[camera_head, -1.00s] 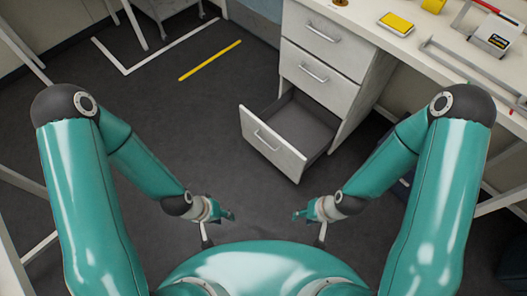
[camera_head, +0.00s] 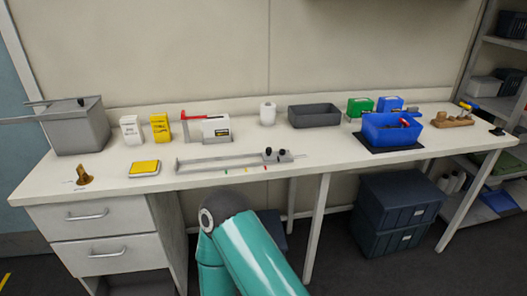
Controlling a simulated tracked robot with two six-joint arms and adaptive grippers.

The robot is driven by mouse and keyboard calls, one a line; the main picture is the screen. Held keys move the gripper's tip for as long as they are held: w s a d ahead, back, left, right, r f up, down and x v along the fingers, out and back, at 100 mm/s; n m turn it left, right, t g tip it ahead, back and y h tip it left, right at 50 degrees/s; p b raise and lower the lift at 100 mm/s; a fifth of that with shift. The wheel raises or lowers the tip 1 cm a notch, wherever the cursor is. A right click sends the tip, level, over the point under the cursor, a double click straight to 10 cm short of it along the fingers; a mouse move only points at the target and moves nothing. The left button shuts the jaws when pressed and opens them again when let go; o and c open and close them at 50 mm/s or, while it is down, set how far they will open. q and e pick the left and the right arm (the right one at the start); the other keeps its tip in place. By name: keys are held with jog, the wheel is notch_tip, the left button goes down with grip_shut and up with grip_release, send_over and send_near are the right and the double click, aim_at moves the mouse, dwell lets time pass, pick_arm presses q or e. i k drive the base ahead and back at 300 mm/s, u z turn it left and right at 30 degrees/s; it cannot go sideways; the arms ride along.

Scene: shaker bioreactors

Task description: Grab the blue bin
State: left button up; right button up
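The blue bin (camera_head: 391,131) stands on a dark mat (camera_head: 379,148) toward the right of the white workbench. It is an open box, and a small red and dark item shows inside it. One of my teal arms shows at the bottom centre, in front of the bench and well short of the bin. Neither gripper is in view.
The bench (camera_head: 330,160) also holds a grey empty tray (camera_head: 314,116), a grey lidded box (camera_head: 76,127), a long metal gauge (camera_head: 235,160) and a wooden block (camera_head: 452,119). Dark crates (camera_head: 397,212) are stacked under it. Shelves (camera_head: 495,105) stand at the right.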

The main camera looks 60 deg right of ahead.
aim_at(377, 137)
jog(key=u, duration=0.15)
jog(key=i, duration=0.2)
jog(key=z, duration=3.1)
jog(key=i, duration=0.55)
jog(key=u, duration=0.45)
jog(key=k, duration=0.5)
jog(key=z, duration=0.1)
